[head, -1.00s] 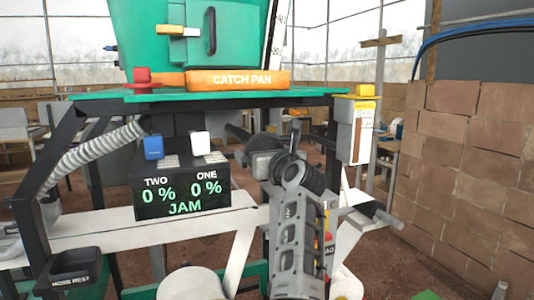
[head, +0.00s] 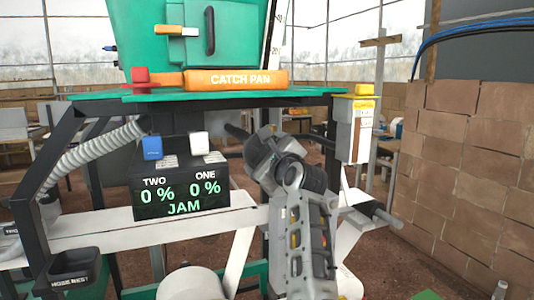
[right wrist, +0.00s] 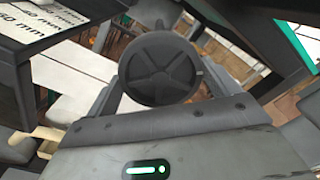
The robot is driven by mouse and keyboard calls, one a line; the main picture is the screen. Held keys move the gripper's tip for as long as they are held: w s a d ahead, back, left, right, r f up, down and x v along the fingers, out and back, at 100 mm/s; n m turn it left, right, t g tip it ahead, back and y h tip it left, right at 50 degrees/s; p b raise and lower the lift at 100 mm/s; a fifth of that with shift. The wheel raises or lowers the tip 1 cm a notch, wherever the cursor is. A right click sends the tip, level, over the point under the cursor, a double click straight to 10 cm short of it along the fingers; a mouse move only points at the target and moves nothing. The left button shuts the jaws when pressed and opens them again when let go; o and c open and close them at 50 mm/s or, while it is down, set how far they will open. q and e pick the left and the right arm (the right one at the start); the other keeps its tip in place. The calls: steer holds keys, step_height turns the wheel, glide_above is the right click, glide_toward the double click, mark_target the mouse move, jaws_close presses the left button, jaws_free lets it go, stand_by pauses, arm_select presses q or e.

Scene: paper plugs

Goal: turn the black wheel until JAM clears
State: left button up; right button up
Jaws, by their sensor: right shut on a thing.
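The black wheel (right wrist: 160,68), round and spoked, shows in the right wrist view between the fingers of my right gripper (right wrist: 160,85). The gripper is shut on it. In the head view my right gripper (head: 259,148) is right of the display, tilted, and it hides most or all of the wheel. The black display (head: 181,192) reads TWO 0 %, ONE 0 % and JAM in green. My left gripper is not in view.
An orange catch pan (head: 236,80) sits on the green shelf above. A blue block (head: 152,148) and a white block (head: 200,144) are on top of the display. A black frame post (head: 62,165) stands left. A brick wall (head: 470,165) is at right.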

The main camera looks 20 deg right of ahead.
steer(key=n, duration=0.5)
steer(key=shift+a+f, duration=0.2)
steer(key=shift+a, duration=0.1)
steer(key=n, duration=1.1)
steer(key=shift+r, duration=0.15)
steer(key=shift+r, duration=0.1)
steer(key=o, duration=0.6)
steer(key=shift+o, duration=1)
steer(key=shift+a, duration=0.2)
